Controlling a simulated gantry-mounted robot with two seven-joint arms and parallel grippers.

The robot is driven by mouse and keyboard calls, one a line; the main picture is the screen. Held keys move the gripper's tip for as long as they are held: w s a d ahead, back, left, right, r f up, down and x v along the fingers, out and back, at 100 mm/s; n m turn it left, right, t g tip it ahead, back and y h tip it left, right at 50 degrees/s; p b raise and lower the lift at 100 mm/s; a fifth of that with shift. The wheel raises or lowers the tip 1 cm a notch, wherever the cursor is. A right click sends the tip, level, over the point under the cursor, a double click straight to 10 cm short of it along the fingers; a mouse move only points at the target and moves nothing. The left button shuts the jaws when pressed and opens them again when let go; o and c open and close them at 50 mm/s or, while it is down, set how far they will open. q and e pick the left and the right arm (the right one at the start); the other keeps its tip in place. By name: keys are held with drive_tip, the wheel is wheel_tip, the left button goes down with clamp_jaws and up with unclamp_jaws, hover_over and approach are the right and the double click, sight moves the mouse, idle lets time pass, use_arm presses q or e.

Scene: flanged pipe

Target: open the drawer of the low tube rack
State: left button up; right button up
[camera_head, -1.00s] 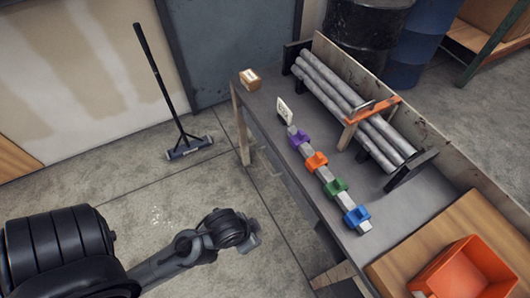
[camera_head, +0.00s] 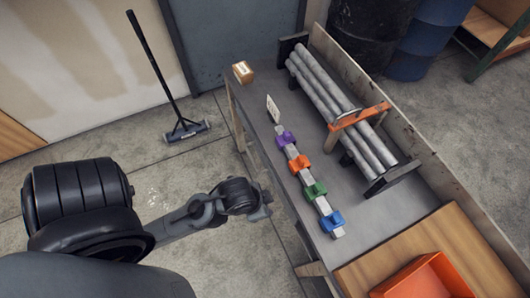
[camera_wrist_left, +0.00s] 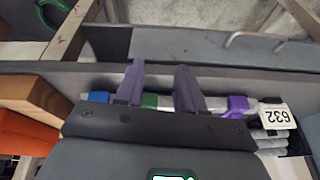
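The low rack with several grey tubes (camera_head: 325,85) stands on the grey bench (camera_head: 375,211), with an orange bracket (camera_head: 360,116) across it. In the left wrist view, a plain grey panel (camera_wrist_left: 180,46) lies along the bench edge, with a bent light-grey bar like a handle (camera_wrist_left: 258,38) at its right. I cannot tell whether this panel is the drawer's front. My left gripper (camera_wrist_left: 158,72) is open and empty, its two purple-grey fingers apart and pointing at the panel. In the head view my left arm reaches close to the bench's left side; its fingertips are unclear there. My right gripper is not in view.
A grey bar with purple (camera_head: 285,138), orange (camera_head: 299,166), green (camera_head: 314,190) and blue (camera_head: 332,221) clamps lies along the bench. A white tag (camera_head: 273,108), a small box (camera_head: 242,72) and an orange bin (camera_head: 425,280) are nearby. A broom (camera_head: 186,130) stands on open floor.

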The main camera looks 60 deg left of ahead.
use_arm(q)
drive_tip(key=w+r+m+t, duration=0.1)
drive_tip(key=w+m+t, duration=0.45)
drive_tip(key=w, duration=0.25)
drive_tip(key=a+f+m+t, duration=0.1)
drive_tip(key=a, duration=0.1)
drive_tip(key=w+a+f+m+t+b, duration=0.1)
drive_tip(key=a+t, duration=0.1)
drive_tip(key=a+f+m+t+y, duration=0.1)
drive_tip(key=a+m, duration=0.1)
drive_tip(key=shift+w+a+t+b, duration=0.3)
drive_tip(key=shift+w+t+b, duration=0.05)
drive_tip(key=shift+w+b, duration=0.05)
drive_tip(key=m+t+y+b, duration=0.1)
drive_tip(key=m+y+b, duration=0.2)
drive_tip(key=b, duration=0.2)
approach(252, 160)
drive_tip(key=f, duration=0.1)
drive_tip(key=b+x, duration=0.1)
drive_tip(key=x, duration=0.4)
drive_tip(key=b+x, duration=0.2)
drive_tip(key=x, duration=0.3)
drive_tip(key=shift+w+r, duration=0.1)
drive_tip(key=shift+r, duration=0.1)
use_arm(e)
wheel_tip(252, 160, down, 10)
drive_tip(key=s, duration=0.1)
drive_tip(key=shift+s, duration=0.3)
use_arm(q)
drive_tip(key=shift+c, duration=0.3)
